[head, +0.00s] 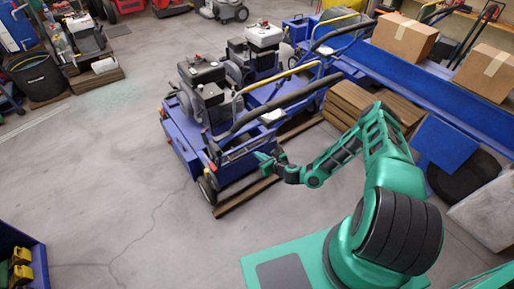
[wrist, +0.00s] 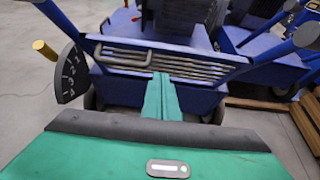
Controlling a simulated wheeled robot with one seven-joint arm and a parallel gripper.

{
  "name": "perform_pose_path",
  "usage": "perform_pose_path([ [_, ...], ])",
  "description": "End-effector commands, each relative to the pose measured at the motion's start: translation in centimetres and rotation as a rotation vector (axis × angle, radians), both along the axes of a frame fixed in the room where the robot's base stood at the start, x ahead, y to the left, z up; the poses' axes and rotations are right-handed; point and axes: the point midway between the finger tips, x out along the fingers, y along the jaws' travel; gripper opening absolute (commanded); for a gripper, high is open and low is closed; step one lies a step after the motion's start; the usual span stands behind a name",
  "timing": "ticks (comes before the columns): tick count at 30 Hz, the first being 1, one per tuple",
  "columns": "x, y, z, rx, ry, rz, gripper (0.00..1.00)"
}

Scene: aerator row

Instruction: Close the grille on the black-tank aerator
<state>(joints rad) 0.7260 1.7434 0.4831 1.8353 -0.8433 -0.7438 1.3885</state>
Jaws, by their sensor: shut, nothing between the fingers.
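The black-tank aerator (head: 190,145) is a blue machine with a black-topped engine (head: 203,72); it stands nearest me in the row. Its grille (wrist: 150,58) shows in the wrist view as a frame of grey horizontal bars across the blue body. I cannot tell its exact angle. My gripper (head: 262,158) is at the handle end of this aerator. In the wrist view its green fingers (wrist: 162,78) are together and empty, with the tips overlapping the grille's lower middle. Whether they touch it is unclear.
A white-tank aerator (head: 264,36) stands just behind. Black handle bars (head: 270,107) rise over the near machine. A numbered dial plate (wrist: 70,75) and yellow-ended lever (wrist: 43,48) are left of the grille.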

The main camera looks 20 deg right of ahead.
Motion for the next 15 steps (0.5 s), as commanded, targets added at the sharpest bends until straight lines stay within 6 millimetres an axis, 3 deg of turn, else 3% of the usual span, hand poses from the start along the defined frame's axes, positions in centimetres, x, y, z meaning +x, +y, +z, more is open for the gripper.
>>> perform_pose_path([
  [5,2.9,1.0,-1.3,-0.002,-0.002,0.000,0.00],
  [15,6.0,1.7,0.1,-0.003,-0.001,-0.001,0.00],
])
